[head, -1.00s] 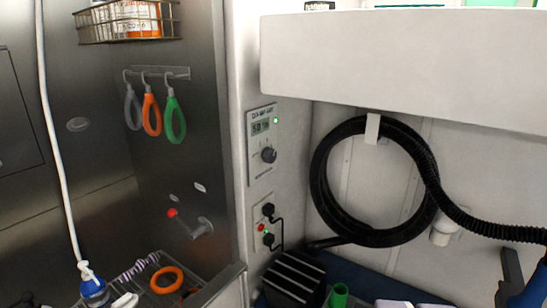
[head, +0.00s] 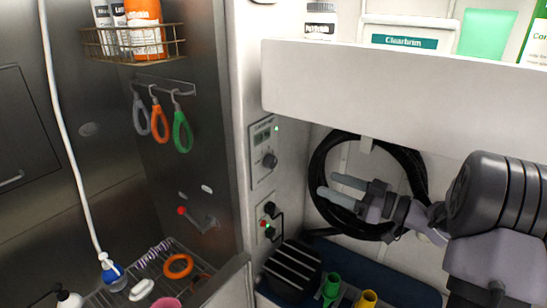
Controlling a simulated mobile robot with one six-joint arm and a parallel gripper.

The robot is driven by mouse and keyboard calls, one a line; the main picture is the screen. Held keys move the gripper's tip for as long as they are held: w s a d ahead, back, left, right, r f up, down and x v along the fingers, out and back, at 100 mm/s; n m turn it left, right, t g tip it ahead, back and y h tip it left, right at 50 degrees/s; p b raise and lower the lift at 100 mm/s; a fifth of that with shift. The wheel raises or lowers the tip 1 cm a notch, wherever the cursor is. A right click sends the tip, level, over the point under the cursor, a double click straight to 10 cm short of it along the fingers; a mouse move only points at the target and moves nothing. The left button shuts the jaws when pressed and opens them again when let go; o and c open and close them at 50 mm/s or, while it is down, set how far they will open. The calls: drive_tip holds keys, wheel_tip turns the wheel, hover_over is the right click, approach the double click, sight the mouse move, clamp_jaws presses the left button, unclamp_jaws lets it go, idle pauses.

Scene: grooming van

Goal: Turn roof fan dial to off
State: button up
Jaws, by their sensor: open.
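A pale control panel (head: 263,152) is on the side wall, right of the steel enclosure, seen at a slant. The dial's pointer and lettering are too small to read. My gripper (head: 333,190) is open and empty, fingers pointing left, to the right of the panel and a little lower. It is apart from the dial and in front of the coiled black hose (head: 318,160), hiding part of it.
A white shelf (head: 400,85) with bottles and boxes juts out above my gripper. A socket plate (head: 268,222) with a black plug and cable sits below the panel. A black slatted box (head: 292,268) and green and yellow cups stand below. Clear space lies between gripper and panel.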

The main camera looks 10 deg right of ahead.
sight(274, 164)
drive_tip(key=b+x, duration=0.2)
drive_tip(key=x, duration=1.5)
drive_tip(key=shift+a, duration=0.15)
clamp_jaws()
